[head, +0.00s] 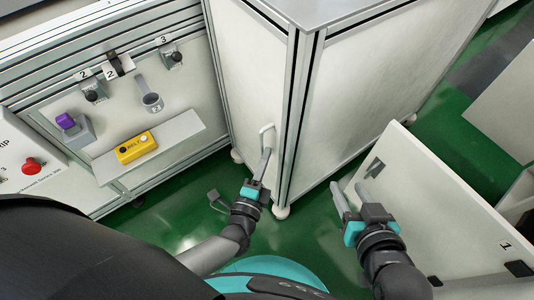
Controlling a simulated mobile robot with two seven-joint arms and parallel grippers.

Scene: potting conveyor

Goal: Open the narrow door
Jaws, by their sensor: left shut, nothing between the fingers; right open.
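The narrow door (250,80) is a tall pale panel in a metal frame on the cabinet in the middle of the head view. Its white bar handle (264,130) sits low near the door's right edge. I cannot tell whether the door stands slightly ajar. My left gripper (264,158) is shut and empty, with its fingertips just below the handle; I cannot tell whether they touch it. My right gripper (346,190) is open and empty, to the right of the cabinet's corner, in front of a white panel.
A white panel (430,200) with a dark latch stands at right. Green floor (320,235) shows between them.

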